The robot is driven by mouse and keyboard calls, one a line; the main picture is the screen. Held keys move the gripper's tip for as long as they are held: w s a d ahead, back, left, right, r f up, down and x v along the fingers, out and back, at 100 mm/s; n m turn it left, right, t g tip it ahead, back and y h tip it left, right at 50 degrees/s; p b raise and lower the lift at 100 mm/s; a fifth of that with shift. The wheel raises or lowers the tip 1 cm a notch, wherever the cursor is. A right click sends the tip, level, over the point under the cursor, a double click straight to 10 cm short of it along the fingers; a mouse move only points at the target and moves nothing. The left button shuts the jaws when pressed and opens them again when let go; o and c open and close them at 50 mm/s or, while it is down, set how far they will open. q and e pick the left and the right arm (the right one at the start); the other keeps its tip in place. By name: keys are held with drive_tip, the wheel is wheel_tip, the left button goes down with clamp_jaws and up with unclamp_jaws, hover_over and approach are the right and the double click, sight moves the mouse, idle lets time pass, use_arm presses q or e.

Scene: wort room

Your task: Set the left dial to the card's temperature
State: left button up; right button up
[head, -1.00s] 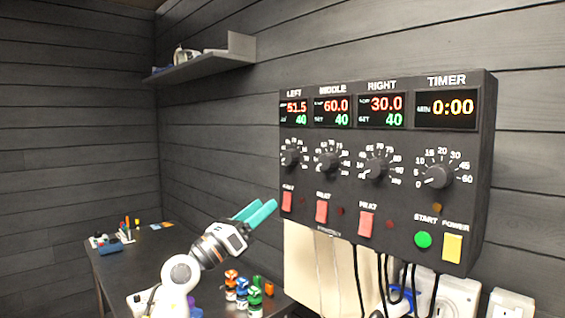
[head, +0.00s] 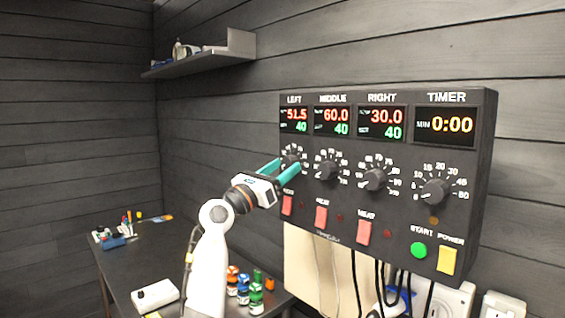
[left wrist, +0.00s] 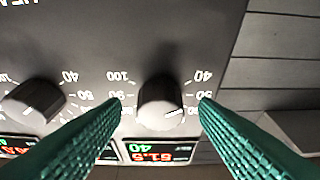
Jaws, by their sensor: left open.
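The black left dial (head: 291,161) sits below the LEFT display (head: 294,121), which reads 51.5 in red and 40 in green. My left gripper (head: 288,168) is at this dial, its teal fingers open. In the left wrist view, which is upside down, the left dial (left wrist: 160,104) lies between the two spread fingers (left wrist: 159,106), with a gap on each side. Its white mark points to the picture's right, on the side of the low numbers. I cannot make out a card with a temperature. My right gripper is not in view.
The middle dial (head: 327,168), right dial (head: 374,179) and timer dial (head: 435,192) sit in a row to the right. Red switches, a green START button (head: 418,250) and a yellow POWER switch (head: 446,260) are below. Small bottles stand on the dark table (head: 130,262).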

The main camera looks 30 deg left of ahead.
use_arm(q)
drive_tip(key=shift+w+d, duration=0.1)
drive_tip(key=shift+w, duration=0.2)
